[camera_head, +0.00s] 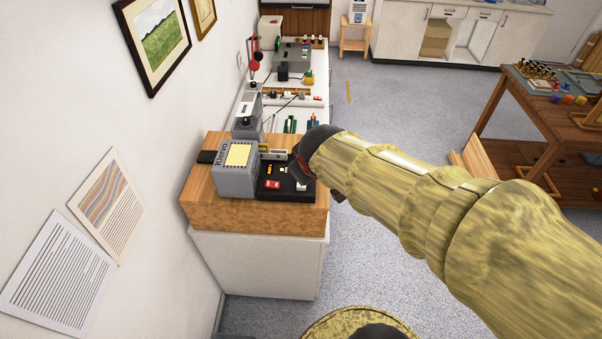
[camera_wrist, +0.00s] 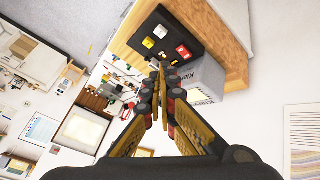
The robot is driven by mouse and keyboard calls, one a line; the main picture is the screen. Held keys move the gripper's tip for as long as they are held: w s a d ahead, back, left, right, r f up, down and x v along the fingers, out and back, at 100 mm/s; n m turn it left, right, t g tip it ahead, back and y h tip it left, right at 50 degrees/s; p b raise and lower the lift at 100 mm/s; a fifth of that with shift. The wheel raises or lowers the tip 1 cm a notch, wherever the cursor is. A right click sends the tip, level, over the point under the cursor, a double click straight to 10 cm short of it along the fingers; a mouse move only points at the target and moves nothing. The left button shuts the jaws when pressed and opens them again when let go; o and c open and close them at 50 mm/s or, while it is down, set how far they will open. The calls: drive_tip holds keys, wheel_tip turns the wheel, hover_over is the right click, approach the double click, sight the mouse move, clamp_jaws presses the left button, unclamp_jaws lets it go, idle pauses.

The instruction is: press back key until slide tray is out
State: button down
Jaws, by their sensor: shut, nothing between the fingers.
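A grey slide projector (camera_head: 236,182) with a yellow label on top sits on a wooden block. Beside it is a black key panel (camera_head: 286,194) with a red key (camera_head: 272,185), a white key (camera_head: 301,186) and a yellow key. I cannot read which one is the back key. In the wrist view my gripper (camera_wrist: 161,70) is shut and empty, pointing toward the panel (camera_wrist: 165,38); contact is unclear.
The wooden block (camera_head: 250,217) stands on a white cabinet against the left wall. A wooden table (camera_head: 548,112) stands at right.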

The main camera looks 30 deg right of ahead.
drive_tip(key=w+d+f+n+t+p, duration=0.15)
drive_tip(key=w+d+n+p, duration=0.25)
drive_tip(key=w+d+p, duration=0.45)
drive_tip(key=w+a+f+n+y+p, duration=0.2)
drive_tip(key=w+f+n+y+p, duration=0.1)
drive_tip(key=f+p, duration=0.3)
wheel_tip(320, 180, down, 3)
drive_tip(key=shift+w+a+r+n+t+y, duration=0.15)
drive_tip(key=shift+w+a+n+t+y, duration=0.2)
drive_tip(key=shift+w+n, duration=0.3)
wheel_tip(320, 180, down, 9)
drive_tip(key=b, duration=0.7)
drive_tip(key=shift+r, duration=0.15)
drive_tip(key=shift+f+b, duration=0.2)
drive_tip(key=shift+b, duration=0.15)
drive_tip(key=shift+f, duration=0.25)
